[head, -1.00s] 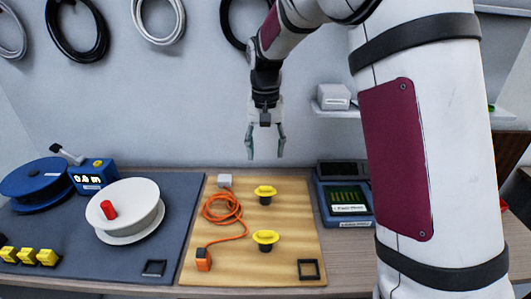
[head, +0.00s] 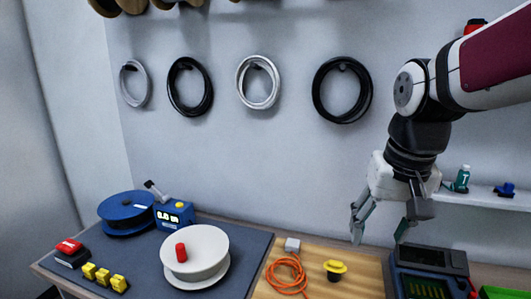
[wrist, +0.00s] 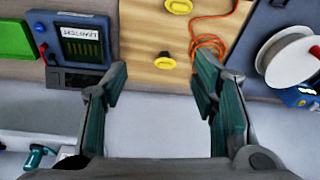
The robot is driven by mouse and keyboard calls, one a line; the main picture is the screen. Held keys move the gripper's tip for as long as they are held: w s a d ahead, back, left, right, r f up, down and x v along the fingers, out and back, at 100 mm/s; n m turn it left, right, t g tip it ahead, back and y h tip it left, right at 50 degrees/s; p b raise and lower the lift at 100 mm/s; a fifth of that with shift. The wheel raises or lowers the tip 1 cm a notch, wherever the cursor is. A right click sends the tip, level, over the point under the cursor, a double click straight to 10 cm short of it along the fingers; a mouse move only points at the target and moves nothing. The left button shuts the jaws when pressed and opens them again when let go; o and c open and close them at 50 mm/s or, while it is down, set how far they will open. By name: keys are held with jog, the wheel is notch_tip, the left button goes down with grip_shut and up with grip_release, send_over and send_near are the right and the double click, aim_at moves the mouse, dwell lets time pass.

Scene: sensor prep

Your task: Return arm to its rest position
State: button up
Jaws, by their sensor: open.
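My gripper (head: 380,226) is at the right of the head view, raised above the back of the bench near the wall. Its two fingers are apart with nothing between them. In the wrist view my gripper (wrist: 163,88) is also open and empty, with the wooden board (wrist: 141,50) beyond the fingers. My arm reaches in from the upper right of the head view.
The board (head: 311,257) carries an orange cable (head: 299,275) and a yellow-topped post (head: 335,267). A blue tester (head: 428,262) stands below my gripper. A white spool (head: 207,247) sits on the dark mat (head: 252,249). A wall shelf (head: 480,197) is at right.

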jog(key=s+f+n+t, duration=0.1)
jog(key=s+t, duration=0.1)
jog(key=s, duration=1.3)
jog(key=shift+f+n, duration=0.3)
jog(key=shift+n, duration=0.1)
jog(key=shift+w+a, duration=0.1)
